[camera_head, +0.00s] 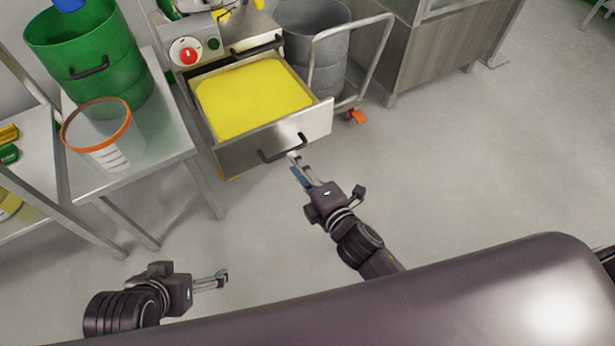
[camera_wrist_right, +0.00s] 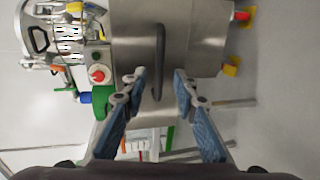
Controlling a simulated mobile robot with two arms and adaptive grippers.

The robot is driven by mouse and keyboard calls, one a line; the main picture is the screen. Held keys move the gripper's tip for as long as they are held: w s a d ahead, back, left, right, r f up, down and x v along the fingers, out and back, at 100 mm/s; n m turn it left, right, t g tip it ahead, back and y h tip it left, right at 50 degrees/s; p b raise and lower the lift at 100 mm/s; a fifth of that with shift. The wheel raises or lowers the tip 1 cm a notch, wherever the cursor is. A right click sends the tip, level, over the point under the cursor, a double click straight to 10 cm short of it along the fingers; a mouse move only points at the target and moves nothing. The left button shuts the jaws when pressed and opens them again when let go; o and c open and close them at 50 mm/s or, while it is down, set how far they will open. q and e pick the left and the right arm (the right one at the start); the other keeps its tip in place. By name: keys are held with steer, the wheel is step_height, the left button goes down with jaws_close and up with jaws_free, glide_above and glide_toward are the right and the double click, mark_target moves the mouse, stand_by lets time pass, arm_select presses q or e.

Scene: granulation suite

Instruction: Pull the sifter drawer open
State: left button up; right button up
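The sifter drawer (camera_head: 320,118) stands pulled out of the steel sifter, its inside filled with yellow (camera_head: 253,97). Its dark bar handle (camera_head: 283,149) is on the front face; in the right wrist view the handle (camera_wrist_right: 159,62) lines up with the gap between my fingers. My right gripper (camera_head: 295,162) is just in front of the handle. In the wrist view my right gripper (camera_wrist_right: 160,78) is open, with blue-padded fingers apart and nothing clamped. I cannot tell if the handle lies between the fingertips. My left gripper (camera_head: 222,280) is away at lower left, its finger gap unclear.
A steel table (camera_head: 150,160) left of the drawer holds a green drum (camera_head: 90,60) and a clear orange-rimmed container (camera_head: 100,140). A grey drum (camera_head: 315,45) on a wheeled cart (camera_head: 372,60) stands to the right.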

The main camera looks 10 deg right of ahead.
steer(key=v, duration=0.5)
steer(key=shift+s+d+r, duration=0.1)
steer(key=shift+s+d, duration=0.05)
steer(key=shift+s, duration=0.2)
